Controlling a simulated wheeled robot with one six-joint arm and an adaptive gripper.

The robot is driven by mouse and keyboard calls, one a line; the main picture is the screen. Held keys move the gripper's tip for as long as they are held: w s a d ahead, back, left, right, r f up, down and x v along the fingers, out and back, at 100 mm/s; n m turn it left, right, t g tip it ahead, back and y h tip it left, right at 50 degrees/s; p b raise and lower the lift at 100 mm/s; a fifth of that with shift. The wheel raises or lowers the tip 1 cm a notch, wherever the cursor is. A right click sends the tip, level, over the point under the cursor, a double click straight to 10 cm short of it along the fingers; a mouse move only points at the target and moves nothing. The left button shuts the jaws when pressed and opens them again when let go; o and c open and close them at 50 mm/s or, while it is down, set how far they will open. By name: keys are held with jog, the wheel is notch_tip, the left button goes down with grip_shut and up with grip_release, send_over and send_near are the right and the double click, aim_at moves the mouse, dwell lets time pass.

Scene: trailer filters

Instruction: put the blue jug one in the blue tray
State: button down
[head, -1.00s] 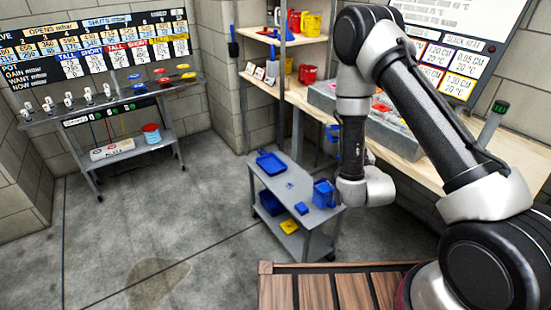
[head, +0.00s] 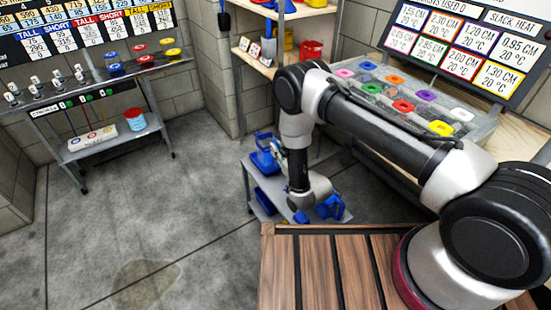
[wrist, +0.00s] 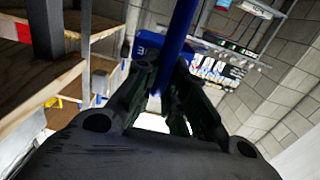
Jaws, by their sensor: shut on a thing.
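My gripper (head: 275,147) is shut on the blue jug (head: 264,137), above the cart's far left end. In the wrist view the jug's blue upright bar (wrist: 181,30), probably its handle, runs between my dark fingers (wrist: 165,95). Part of its blue body shows beyond them. The blue tray (head: 262,162) lies on the cart top, just below the jug in the head view. I cannot tell whether the jug touches the tray. My arm hides part of the cart.
Another blue container (head: 331,207) and a small blue piece (head: 301,216) are on the cart's near right end. A slatted wooden surface (head: 345,265) is in front. Shelves (head: 262,55) stand behind the cart. The floor at left is clear.

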jog(key=shift+f, duration=2.55)
jog(key=shift+f, duration=0.6)
jog(key=c, duration=1.5)
grip_release()
jog(key=shift+r, duration=0.1)
